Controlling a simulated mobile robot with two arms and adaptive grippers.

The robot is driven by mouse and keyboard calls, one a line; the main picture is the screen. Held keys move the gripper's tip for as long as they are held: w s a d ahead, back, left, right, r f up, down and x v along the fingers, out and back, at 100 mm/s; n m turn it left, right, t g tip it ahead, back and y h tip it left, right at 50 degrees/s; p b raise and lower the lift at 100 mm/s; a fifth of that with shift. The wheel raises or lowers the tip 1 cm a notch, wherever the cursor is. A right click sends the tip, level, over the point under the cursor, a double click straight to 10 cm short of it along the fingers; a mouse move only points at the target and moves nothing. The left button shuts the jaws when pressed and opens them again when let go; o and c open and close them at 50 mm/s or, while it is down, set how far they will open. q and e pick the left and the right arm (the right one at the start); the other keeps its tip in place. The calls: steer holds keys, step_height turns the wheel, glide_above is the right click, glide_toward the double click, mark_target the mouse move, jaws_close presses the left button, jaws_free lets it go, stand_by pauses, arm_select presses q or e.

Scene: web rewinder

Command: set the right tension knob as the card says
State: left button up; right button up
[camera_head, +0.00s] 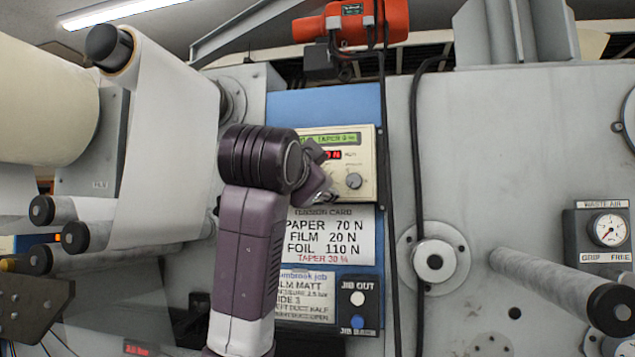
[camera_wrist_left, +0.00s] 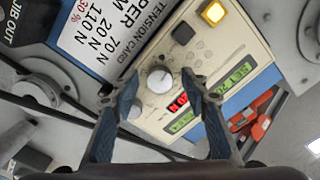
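A cream controller panel (camera_head: 366,150) carries green and red displays; the head view's green one shows "TAPER", its figure unclear. My left gripper (camera_head: 322,188) is in front of the panel's left part. In the left wrist view, its fingers (camera_wrist_left: 150,86) are open on either side of a round pale knob (camera_wrist_left: 160,80); contact is unclear. A second knob (camera_head: 354,181) is at the panel's right; it also shows beside a finger in the wrist view (camera_wrist_left: 135,109). The tension card (camera_head: 330,232) reads paper 70 N, film 20 N, foil 110 N, taper 30 %. My right gripper is out of view.
A job sheet (camera_head: 306,292), partly covered by my arm, mentions "LM MATT". A jib button box (camera_head: 358,305) sits beside it. Black cables (camera_head: 387,150) hang just right of the panel.

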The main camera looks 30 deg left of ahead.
arm_select(q)
steer(key=v, duration=0.7)
steer(key=shift+s, duration=0.2)
stand_by(0.5)
